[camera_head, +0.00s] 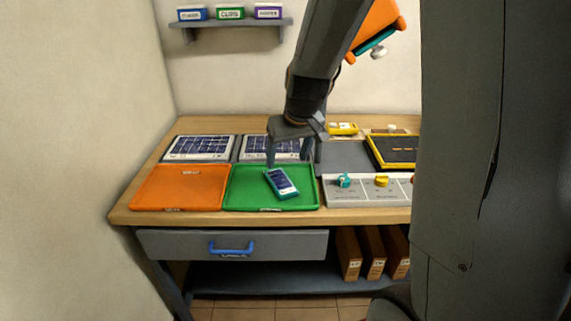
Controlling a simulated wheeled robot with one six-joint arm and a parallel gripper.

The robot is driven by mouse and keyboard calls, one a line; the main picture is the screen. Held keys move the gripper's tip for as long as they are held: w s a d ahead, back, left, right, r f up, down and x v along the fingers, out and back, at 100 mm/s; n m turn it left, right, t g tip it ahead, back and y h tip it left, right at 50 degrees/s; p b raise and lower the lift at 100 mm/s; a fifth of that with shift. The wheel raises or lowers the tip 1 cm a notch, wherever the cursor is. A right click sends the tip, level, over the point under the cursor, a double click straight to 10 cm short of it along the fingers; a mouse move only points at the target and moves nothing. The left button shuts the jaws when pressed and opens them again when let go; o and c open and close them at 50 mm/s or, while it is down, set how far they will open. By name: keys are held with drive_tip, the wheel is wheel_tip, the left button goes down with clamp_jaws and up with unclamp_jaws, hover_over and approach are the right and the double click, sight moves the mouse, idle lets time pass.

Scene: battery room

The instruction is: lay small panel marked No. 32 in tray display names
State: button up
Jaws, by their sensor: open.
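A small dark panel with a teal edge (281,182) lies at a slant in the green tray (240,201). The number on it is too small to read. An orange tray (150,201) sits left of the green one and holds no panel. The labels on the tray fronts cannot be read. My gripper (288,163) points down with its fingers apart and nothing held between them. It is above and behind the small panel in the picture, clear of it, in front of one of the larger panels.
Two larger panels (199,147) lie behind the trays. A switch box with knobs (365,190) is right of the green tray, with a yellow-framed board (396,151) behind it. A drawer with a blue handle (232,247) is below.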

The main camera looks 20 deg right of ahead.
drive_tip(key=s+a+f+g, duration=0.1)
drive_tip(key=s, duration=0.8)
drive_tip(key=s+a+f+m+g, duration=0.1)
drive_tip(key=s+a+f+g, duration=0.1)
drive_tip(key=s, duration=0.8)
drive_tip(key=shift+s+f, duration=0.15)
drive_tip(key=shift+s, duration=0.15)
drive_tip(key=shift+a, duration=0.1)
